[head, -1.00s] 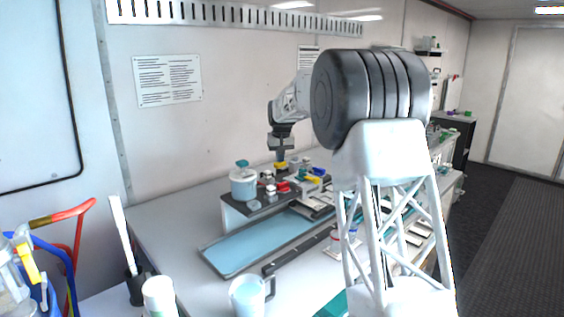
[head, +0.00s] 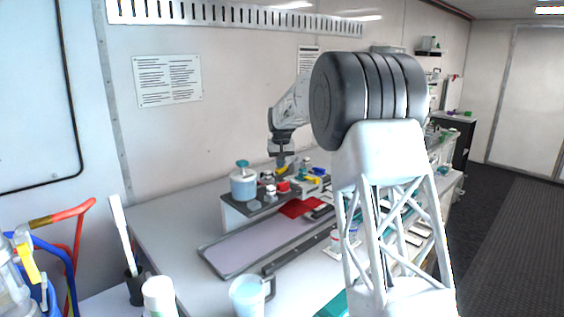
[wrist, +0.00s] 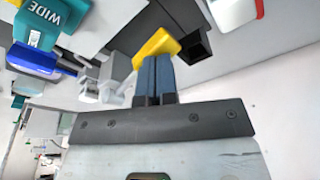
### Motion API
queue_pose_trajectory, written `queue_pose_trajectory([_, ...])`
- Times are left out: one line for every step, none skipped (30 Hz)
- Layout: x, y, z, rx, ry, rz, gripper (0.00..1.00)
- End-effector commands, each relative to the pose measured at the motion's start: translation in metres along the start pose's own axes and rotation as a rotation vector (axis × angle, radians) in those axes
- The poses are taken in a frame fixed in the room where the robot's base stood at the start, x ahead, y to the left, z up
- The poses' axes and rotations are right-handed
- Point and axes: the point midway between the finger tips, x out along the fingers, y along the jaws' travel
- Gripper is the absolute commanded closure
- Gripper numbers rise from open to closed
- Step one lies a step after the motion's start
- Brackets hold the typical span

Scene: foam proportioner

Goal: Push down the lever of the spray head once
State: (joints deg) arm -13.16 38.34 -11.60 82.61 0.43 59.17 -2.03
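A yellow lever (wrist: 157,47) shows at the tips of my gripper (wrist: 157,72) in the wrist view. Its dark housing (wrist: 172,22) is just beyond it. My two blue fingers are side by side, closed together, with their tips at the lever's edge; nothing shows held between them. Whether they press on it is not clear. In the head view, my gripper (head: 282,160) points down above the bench equipment, and the spray head is too small there to tell apart.
A long tray (head: 240,243) with a pale lavender surface lies in front, with a red patch (head: 300,208) at its far end. A blue jar (head: 243,184) stands left of my gripper. Coloured fittings (wrist: 35,60) crowd the wrist view's left. A mug (head: 247,296) stands nearer.

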Motion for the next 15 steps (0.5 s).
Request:
queue_pose_trajectory([0.001, 0.0, 0.0, 0.0, -0.001, 0.0, 1.0])
queue_pose_trajectory([0.001, 0.0, 0.0, 0.0, -0.001, 0.0, 1.0])
queue_pose_trajectory([0.0, 0.0, 0.0, 0.0, -0.001, 0.0, 1.0])
queue_pose_trajectory([0.0, 0.0, 0.0, 0.0, -0.001, 0.0, 1.0])
queue_pose_trajectory([-0.001, 0.0, 0.0, 0.0, -0.001, 0.0, 1.0])
queue_pose_trajectory([-0.002, 0.0, 0.0, 0.0, -0.001, 0.0, 1.0])
queue_pose_trajectory([-0.003, 0.0, -0.001, 0.0, -0.001, 0.0, 1.0])
queue_pose_trajectory([-0.004, 0.0, -0.001, 0.0, -0.001, 0.0, 1.0])
queue_pose_trajectory([-0.006, 0.0, -0.001, 0.0, -0.001, 0.0, 1.0])
queue_pose_trajectory([-0.008, 0.0, -0.002, 0.0, -0.001, 0.0, 1.0])
queue_pose_trajectory([-0.01, 0.0, -0.002, 0.0, -0.001, 0.0, 1.0])
queue_pose_trajectory([-0.013, 0.0, -0.003, 0.0, -0.001, 0.0, 1.0])
queue_pose_trajectory([-0.015, 0.0, -0.003, 0.0, 0.0, 0.0, 1.0])
queue_pose_trajectory([-0.018, 0.0, -0.004, 0.0, 0.0, 0.0, 1.0])
queue_pose_trajectory([-0.02, 0.0, -0.004, 0.0, 0.0, 0.0, 1.0])
